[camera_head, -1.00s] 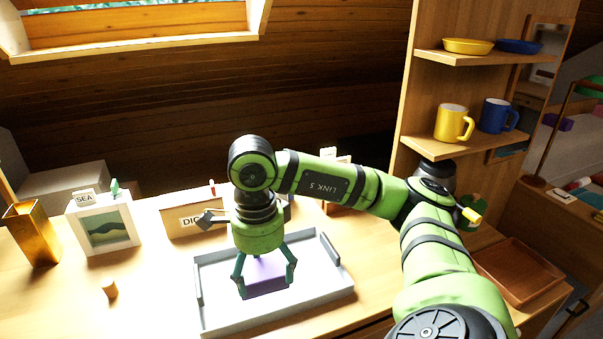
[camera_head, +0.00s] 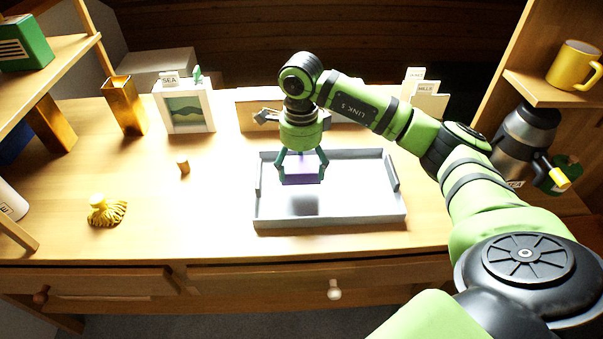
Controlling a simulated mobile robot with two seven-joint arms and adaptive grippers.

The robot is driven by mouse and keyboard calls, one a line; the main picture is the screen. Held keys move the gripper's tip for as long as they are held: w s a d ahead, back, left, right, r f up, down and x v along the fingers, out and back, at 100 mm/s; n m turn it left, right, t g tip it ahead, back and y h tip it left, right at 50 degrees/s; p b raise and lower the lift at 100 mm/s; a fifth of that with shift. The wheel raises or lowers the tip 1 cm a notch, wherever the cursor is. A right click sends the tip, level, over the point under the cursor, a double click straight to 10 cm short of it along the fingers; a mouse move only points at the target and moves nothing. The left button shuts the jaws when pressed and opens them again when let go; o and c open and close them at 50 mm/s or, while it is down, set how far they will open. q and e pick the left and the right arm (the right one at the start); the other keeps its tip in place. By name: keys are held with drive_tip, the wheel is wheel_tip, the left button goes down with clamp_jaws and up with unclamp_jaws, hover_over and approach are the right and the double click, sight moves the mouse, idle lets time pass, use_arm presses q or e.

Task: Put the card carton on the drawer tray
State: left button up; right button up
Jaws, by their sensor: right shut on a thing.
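The card carton (camera_head: 301,176) looks like a small purple box. My right gripper (camera_head: 301,179) is shut on it, with one finger at each side. It hangs over the left part of the grey drawer tray (camera_head: 365,218), and a dark shadow shows on the tray floor below it. The carton looks level and apart from the tray floor. The tray is shallow, with a raised rim and side handles, and lies on the wooden desk. Nothing else shows in it. My left gripper is not in view.
A small wooden cylinder (camera_head: 183,166) and a yellow tasselled thing (camera_head: 106,210) lie left of the tray. A dark jug (camera_head: 525,140) stands at the right. The desk left of the tray is mostly clear.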

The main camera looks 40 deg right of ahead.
sight(301, 178)
wheel_tip(301, 178, down, 4)
drive_tip(key=shift+r+p, duration=0.15)
drive_tip(key=shift+p, duration=0.2)
drive_tip(key=shift+w+f, duration=0.1)
drive_tip(key=shift+f, duration=0.15)
drive_tip(key=shift+f, duration=0.25)
drive_tip(key=o, duration=1.1)
drive_tip(key=shift+r, duration=0.1)
drive_tip(key=shift+c, duration=0.2)
wheel_tip(301, 178, up, 12)
drive_tip(key=shift+r+b, duration=0.2)
drive_tip(key=shift+b, duration=0.4)
